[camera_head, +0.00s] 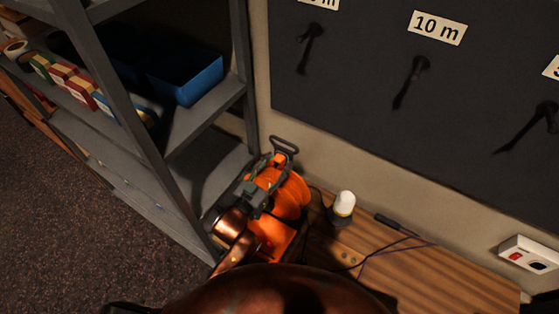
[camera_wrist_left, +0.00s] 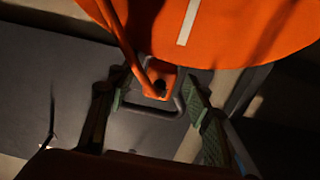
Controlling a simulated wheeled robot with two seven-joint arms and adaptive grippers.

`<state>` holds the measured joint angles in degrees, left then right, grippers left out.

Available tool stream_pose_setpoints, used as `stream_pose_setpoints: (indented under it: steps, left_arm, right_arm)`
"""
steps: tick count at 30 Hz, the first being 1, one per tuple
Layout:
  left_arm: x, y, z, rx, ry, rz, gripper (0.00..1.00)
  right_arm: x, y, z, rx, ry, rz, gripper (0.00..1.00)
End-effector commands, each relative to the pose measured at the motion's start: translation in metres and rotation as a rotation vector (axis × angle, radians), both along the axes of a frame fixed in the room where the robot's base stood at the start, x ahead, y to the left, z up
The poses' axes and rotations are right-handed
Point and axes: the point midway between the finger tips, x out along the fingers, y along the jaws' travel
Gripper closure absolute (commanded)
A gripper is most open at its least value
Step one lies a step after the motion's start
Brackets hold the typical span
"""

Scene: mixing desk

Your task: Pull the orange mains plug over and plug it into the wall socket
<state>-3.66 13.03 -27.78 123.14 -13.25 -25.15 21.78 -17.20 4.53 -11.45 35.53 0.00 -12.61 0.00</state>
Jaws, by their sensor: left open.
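An orange cable reel (camera_head: 291,194) stands at the left end of the wooden desk, beside the shelf. In the left wrist view, the reel's orange disc (camera_wrist_left: 225,30) fills the top. The orange plug (camera_wrist_left: 160,78) with its orange cable (camera_wrist_left: 122,38) shows below the disc, between the fingers. My left gripper (camera_head: 262,172) is at the reel; it also shows in the left wrist view (camera_wrist_left: 158,92), open, its green pads either side of the plug with gaps. The white wall socket (camera_head: 530,256) with a red switch is at the far right. My right gripper is not in view.
A grey metal shelf (camera_head: 160,165) with a blue bin (camera_head: 186,80) stands close on the left. A white-topped bottle (camera_head: 343,205) and dark cables (camera_head: 390,248) are on the wooden desk (camera_head: 440,280). A dark hook panel (camera_head: 430,130) hangs behind.

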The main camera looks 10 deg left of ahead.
Motion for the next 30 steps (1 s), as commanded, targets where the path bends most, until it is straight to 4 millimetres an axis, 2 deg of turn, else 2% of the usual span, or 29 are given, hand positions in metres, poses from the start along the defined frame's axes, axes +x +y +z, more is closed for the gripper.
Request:
stream_pose_setpoints:
  steps: [26,30]
  left_arm:
    - [-0.0001,-0.0002,0.0003,0.000,-0.001,0.000,0.54]
    - [-0.0001,-0.0003,0.0003,0.000,-0.001,0.000,0.63]
  right_arm:
    - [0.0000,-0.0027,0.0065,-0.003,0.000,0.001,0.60]
    - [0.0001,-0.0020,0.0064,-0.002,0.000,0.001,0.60]
